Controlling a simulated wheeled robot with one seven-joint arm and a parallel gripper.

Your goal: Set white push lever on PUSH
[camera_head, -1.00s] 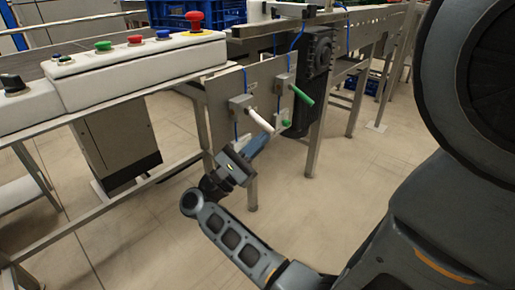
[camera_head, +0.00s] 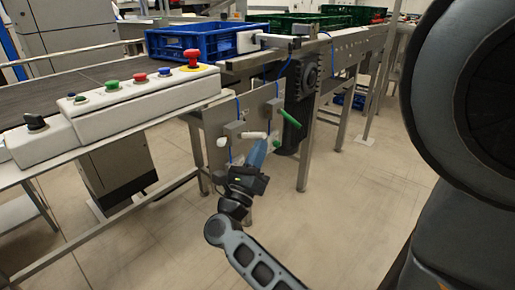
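The white push lever (camera_head: 254,135) sticks out from a small grey box on the upright metal panel (camera_head: 215,122) below the conveyor, lying nearly level and pointing right. A green lever (camera_head: 290,118) on the same panel slants down to the right. My gripper (camera_head: 259,147), with blue fingers, is just below the white lever, its tips close to the lever's free end. I cannot tell whether they touch. The finger gap is not visible, and no PUSH marking is legible. A small white rounded piece (camera_head: 221,142) shows at the panel's left.
A control console (camera_head: 130,103) with coloured buttons and a red mushroom knob (camera_head: 193,58) stands at the left. A blue crate (camera_head: 205,42) sits on the conveyor, with green crates (camera_head: 310,24) behind. Metal legs (camera_head: 306,160) stand right of my gripper. Floor in front is clear.

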